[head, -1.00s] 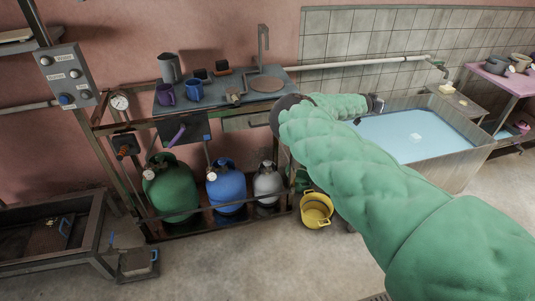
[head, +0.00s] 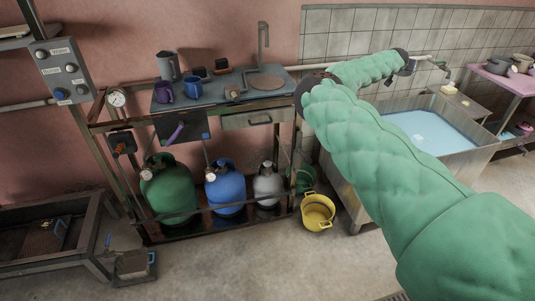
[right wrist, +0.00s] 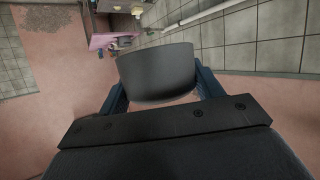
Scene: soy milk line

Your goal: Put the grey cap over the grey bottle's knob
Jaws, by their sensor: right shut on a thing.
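The grey bottle (head: 268,187) stands upright on the low shelf, right of the blue and green bottles, with its pale knob (head: 267,164) bare on top. In the right wrist view my right gripper (right wrist: 158,88) is shut on a dark grey, round-walled thing that looks like the grey cap (right wrist: 156,70). In the head view my right arm reaches up and right to the tiled wall above the basin, far from the bottle. The fingers and cap cannot be made out there. My left gripper is not in view.
A worktop (head: 215,104) with mugs and a jug is above the bottles. A rail (head: 225,205) runs in front of the bottles. A yellow bucket (head: 318,213) stands on the floor to their right, and a water basin (head: 420,132) lies further right.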

